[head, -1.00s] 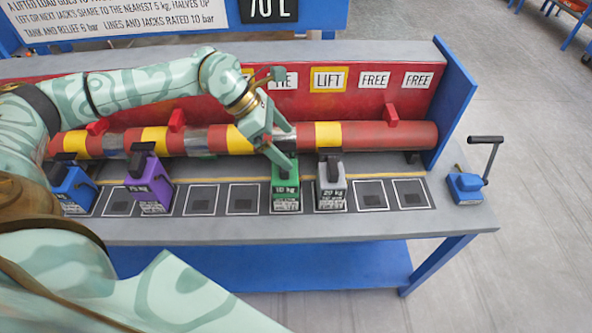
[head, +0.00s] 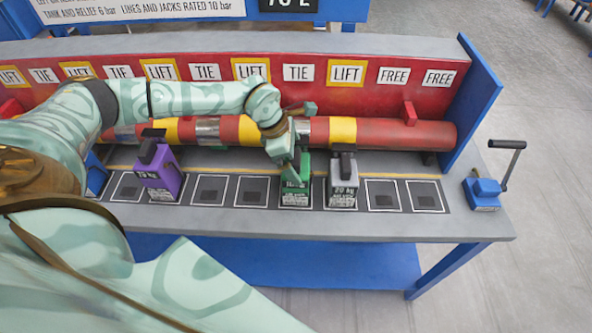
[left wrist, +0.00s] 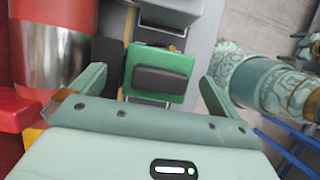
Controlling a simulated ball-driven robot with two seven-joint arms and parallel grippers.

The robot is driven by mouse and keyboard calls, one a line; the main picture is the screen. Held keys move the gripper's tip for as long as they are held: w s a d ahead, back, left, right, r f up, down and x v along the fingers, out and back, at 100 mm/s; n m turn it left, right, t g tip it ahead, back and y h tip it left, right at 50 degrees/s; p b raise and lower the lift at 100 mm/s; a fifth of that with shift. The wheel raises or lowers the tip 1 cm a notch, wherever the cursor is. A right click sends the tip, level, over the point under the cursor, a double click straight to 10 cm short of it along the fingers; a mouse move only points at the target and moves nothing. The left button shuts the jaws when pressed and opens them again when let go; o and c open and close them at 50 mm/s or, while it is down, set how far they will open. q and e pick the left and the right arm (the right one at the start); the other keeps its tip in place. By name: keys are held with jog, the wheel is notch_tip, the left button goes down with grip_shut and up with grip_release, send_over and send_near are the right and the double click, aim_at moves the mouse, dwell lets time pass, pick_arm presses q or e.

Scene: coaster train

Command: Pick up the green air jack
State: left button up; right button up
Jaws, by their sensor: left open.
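The green air jack (head: 296,190) stands on a dark square pad on the bench, marked 10 kg on its front. In the left wrist view its green top with a dark pad (left wrist: 160,75) lies between my two fingers. My left gripper (head: 297,165) is open and reaches down over the jack, hiding part of its top. The left wrist view shows its fingers apart on both sides of the jack (left wrist: 148,92), with gaps visible beside it. My right gripper is not in view.
A grey 20 kg jack (head: 342,187) stands close to the right of the green one. A purple jack (head: 161,178) is further left. A red and yellow pipe (head: 385,133) runs behind. A blue hand pump (head: 482,193) stands at the right end. Empty pads (head: 250,190) lie between.

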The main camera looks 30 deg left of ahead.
pick_arm(q)
jog(key=x, duration=0.2)
jog(key=shift+w+d+f, duration=0.1)
jog(key=shift+f, duration=0.2)
jog(key=shift+c, duration=0.3)
jog(key=c, duration=1.5)
jog(key=shift+r, duration=0.15)
jog(key=c, duration=0.4)
jog(key=shift+w, duration=0.1)
